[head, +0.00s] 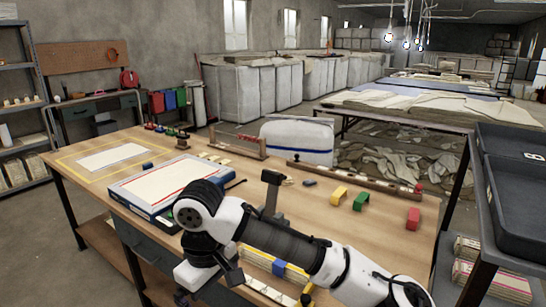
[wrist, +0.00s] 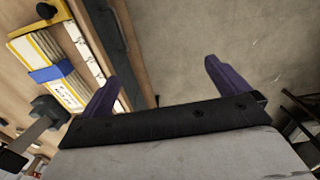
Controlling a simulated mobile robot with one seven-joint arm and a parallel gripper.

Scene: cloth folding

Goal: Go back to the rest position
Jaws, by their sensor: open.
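My gripper (wrist: 160,82) is open and empty, its two purple fingers wide apart in the wrist view. Bare grey floor and the table's front edge lie beyond the fingers. In the head view my arm reaches in from the lower right and bends near the table's front edge; the fingers cannot be made out there. A white cloth with a red stripe (head: 160,183) lies flat on a blue-edged board on the wooden table (head: 240,178), behind my arm. A white bundle with a blue stripe (head: 297,140) stands behind the table's far edge.
A yellow-edged stack with a blue band (wrist: 50,72) lies on the table left of my fingers. A white sheet (head: 112,157) lies at the far left. Dark trays (head: 515,200) sit on a rack at right.

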